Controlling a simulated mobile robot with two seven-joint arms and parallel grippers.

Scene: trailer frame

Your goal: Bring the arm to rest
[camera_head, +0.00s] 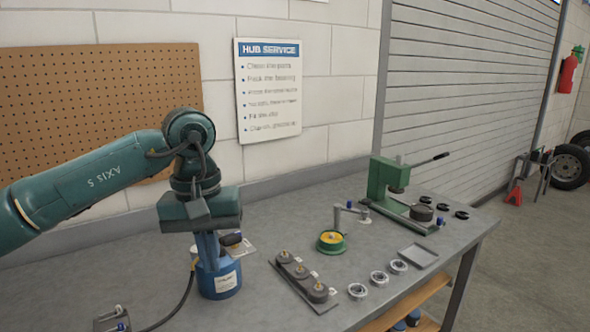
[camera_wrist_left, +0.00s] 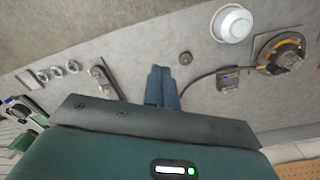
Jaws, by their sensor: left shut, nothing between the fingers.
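My left arm, dark green, comes in from the left in the head view. My left gripper (camera_head: 208,262) points down over the left part of the workbench, with its blue fingers together and nothing between them. In the head view the fingers overlap a blue labelled container (camera_head: 222,284); I cannot tell whether they touch it. In the left wrist view the shut fingers (camera_wrist_left: 162,72) show against bare grey bench top. My right gripper is in neither view.
A green press (camera_head: 384,182) stands at the bench's far right. A yellow-topped green device (camera_head: 331,240), a dark block with several round pieces (camera_head: 299,277), metal rings (camera_head: 379,278) and a shallow tray (camera_head: 418,255) lie right of the gripper. A pegboard wall (camera_head: 90,95) stands behind.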

